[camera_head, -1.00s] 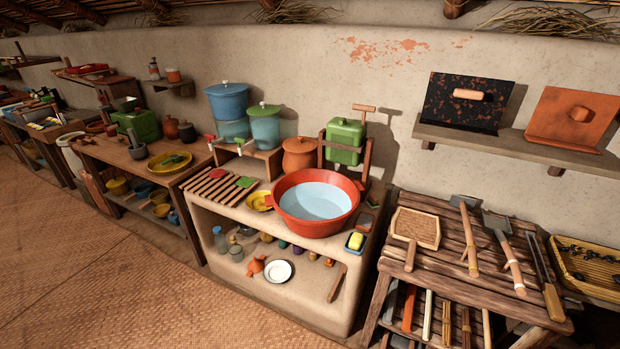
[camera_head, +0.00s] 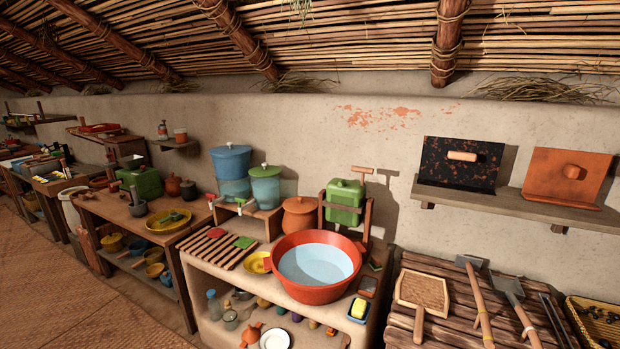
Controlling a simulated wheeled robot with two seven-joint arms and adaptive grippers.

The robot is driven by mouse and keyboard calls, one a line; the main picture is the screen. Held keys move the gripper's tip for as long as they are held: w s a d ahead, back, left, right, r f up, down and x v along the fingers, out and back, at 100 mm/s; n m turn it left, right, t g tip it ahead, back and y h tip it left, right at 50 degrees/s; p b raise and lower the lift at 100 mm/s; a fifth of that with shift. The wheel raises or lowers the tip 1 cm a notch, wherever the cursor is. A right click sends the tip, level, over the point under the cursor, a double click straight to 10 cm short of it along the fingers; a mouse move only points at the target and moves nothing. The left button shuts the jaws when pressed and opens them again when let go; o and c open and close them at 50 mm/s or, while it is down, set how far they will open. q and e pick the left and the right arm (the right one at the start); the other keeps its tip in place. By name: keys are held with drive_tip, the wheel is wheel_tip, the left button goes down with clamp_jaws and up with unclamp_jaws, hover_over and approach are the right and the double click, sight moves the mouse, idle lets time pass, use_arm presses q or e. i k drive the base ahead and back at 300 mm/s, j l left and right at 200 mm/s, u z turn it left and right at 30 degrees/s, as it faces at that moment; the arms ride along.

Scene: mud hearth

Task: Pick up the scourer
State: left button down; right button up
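The clay counter (camera_head: 215,300) carries a red basin (camera_head: 315,292) of water. I cannot tell for sure which thing is the scourer. A small green flat piece (camera_head: 244,242) lies at the right end of a slatted wooden rack (camera_head: 208,247). A small reddish-grey block (camera_head: 368,286) lies on the counter to the right of the basin, with a small dark green piece (camera_head: 375,264) behind it. A yellow block (camera_head: 359,307) sits in a blue dish (camera_head: 352,317) at the front right. Neither of my grippers is in view.
A yellow dish (camera_head: 257,263) stands left of the basin. Lidded blue and green containers (camera_head: 231,165), a clay pot (camera_head: 299,214) and a green press-like device (camera_head: 344,201) stand behind. A slatted table (camera_head: 455,295) with tools is to the right. Open floor (camera_head: 100,318) lies front left.

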sight(375, 264)
drive_tip(key=i+j+z, duration=0.2)
drive_tip(key=i, duration=0.35)
drive_tip(key=i+j+z, duration=0.15)
drive_tip(key=i+j, duration=0.4)
